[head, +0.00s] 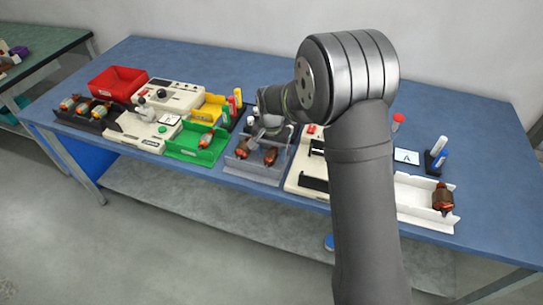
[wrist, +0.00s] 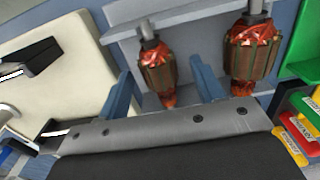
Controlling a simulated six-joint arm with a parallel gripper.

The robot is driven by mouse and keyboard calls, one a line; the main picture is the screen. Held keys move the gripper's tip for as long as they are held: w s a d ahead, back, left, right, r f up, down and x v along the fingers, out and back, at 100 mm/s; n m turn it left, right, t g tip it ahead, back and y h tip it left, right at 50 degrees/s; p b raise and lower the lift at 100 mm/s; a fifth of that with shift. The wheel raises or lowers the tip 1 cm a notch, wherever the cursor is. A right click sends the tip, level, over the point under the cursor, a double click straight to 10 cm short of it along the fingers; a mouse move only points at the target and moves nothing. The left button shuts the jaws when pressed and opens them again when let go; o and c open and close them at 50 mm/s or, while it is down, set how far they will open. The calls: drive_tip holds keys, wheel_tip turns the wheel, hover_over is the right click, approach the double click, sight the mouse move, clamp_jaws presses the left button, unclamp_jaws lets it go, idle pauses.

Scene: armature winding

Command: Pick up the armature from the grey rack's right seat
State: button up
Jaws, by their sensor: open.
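The grey rack (head: 252,171) stands near the table's front edge and holds two brown-and-orange armatures. The right-seat armature (head: 270,156) is the left one in the wrist view (wrist: 158,70), where the rack's grey wall (wrist: 187,17) also shows. The other armature (head: 242,149) is at the right in the wrist view (wrist: 250,50). My gripper (head: 268,133) is over the rack. In the wrist view its blue fingers (wrist: 163,82) are open, one on each side of the right-seat armature, with visible gaps.
A green bin (head: 193,153) is left of the rack, and a cream machine (head: 300,182) is close on its right, partly behind my arm. A white tray (head: 412,214) with an armature (head: 443,199) is at the far right. A red bin (head: 117,82) stands at the back left.

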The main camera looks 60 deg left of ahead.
drive_tip(key=shift+f, duration=0.1)
drive_tip(key=c, duration=1.2)
